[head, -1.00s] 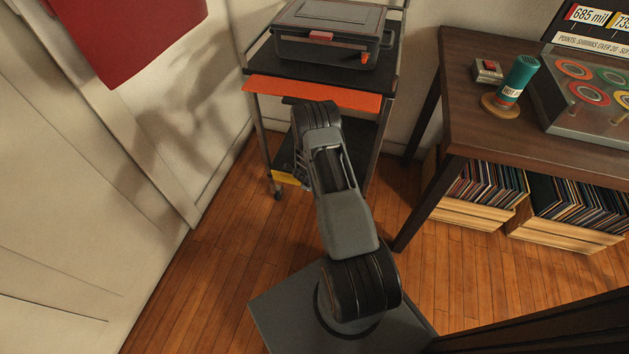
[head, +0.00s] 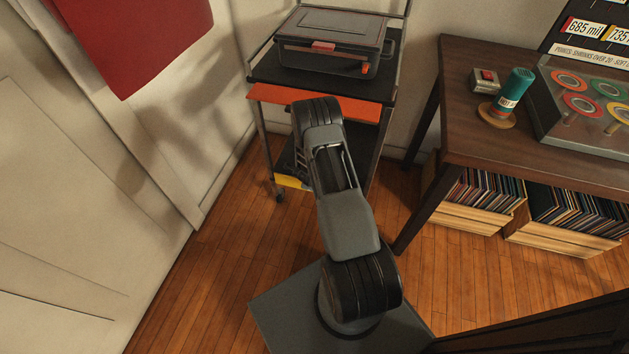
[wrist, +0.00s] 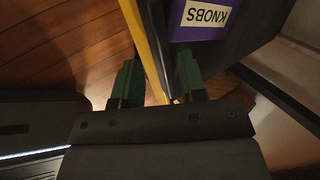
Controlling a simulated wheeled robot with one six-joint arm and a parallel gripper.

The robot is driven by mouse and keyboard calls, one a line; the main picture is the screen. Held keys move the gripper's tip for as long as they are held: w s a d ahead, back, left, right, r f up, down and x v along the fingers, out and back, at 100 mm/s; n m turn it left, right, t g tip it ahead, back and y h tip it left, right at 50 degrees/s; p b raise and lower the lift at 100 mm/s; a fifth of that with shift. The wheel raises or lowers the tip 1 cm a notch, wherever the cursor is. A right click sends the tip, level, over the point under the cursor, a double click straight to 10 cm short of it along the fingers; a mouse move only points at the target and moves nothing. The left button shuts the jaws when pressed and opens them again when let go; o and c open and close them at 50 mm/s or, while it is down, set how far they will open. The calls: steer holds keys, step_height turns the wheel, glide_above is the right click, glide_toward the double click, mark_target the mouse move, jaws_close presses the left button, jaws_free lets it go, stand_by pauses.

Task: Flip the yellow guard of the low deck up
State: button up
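The yellow guard (head: 293,182) is a narrow strip at the front of the cart's low deck (head: 287,157). My arm covers its right part in the head view. In the wrist view the yellow guard (wrist: 142,38) runs as a long band down between the two green fingers of my gripper (wrist: 158,78). The fingers stand apart, one on each side of the band, and a dark gap shows by the right finger. I cannot tell whether either finger touches it. The gripper itself is hidden in the head view.
An orange flap (head: 318,104) juts out from the upper deck above my arm. A grey case (head: 330,40) sits on that deck. A wooden table (head: 465,125) stands right; a pale wall is left.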

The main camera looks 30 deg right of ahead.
step_height(320, 180, up, 12)
steer(key=s+a+p, duration=0.1)
steer(key=p, duration=0.6)
steer(key=shift+f+p, duration=0.2)
steer(key=shift+p, duration=0.15)
stand_by(0.8)
steer(key=p+v, duration=0.3)
steer(key=v, duration=1)
steer(key=shift+a+r, duration=0.2)
steer(key=shift+r, duration=0.1)
steer(key=shift+s, duration=0.1)
